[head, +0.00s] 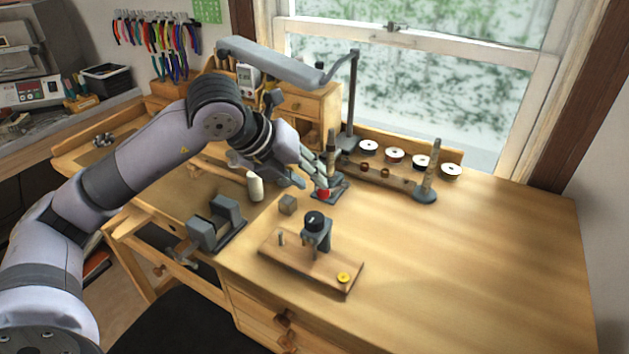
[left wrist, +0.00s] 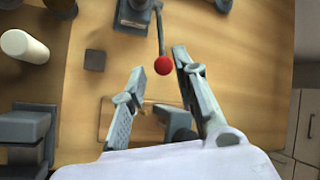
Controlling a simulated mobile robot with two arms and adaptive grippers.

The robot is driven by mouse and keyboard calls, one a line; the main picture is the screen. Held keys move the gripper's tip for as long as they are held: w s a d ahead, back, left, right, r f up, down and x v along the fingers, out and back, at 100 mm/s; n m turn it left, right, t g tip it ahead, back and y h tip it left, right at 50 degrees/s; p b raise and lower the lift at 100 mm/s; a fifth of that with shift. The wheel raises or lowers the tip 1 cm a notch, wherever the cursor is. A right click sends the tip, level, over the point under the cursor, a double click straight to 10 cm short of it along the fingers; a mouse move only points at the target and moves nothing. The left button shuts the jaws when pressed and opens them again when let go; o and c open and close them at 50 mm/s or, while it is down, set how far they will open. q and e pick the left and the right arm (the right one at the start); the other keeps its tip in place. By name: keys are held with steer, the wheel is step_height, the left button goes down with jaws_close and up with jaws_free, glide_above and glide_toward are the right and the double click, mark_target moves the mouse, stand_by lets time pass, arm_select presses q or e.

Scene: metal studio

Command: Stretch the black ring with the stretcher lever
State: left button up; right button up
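The stretcher (head: 333,192) stands on the bench below the overhead lamp, with an upright post. Its lever (left wrist: 161,35) ends in a red ball knob (left wrist: 163,65), which also shows in the head view (head: 323,194). My left gripper (head: 313,176) reaches down beside the stretcher. In the left wrist view its two fingers (left wrist: 158,62) are spread, with the red knob in the gap near the tips. No grip on the knob shows. I cannot clearly make out the black ring; the arm and fingers cover part of the stretcher. My right gripper is not in view.
A wooden board (head: 278,267) with a black-topped grey device (head: 316,234) lies in front. A grey cube (head: 288,204), a white cylinder (head: 255,187) and a vise (head: 215,224) are at the left. A ring mandrel (head: 428,180) and spools stand behind. The bench's right side is clear.

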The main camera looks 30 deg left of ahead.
mark_target(334, 189)
arm_select(q)
steer(key=shift+c, duration=0.2)
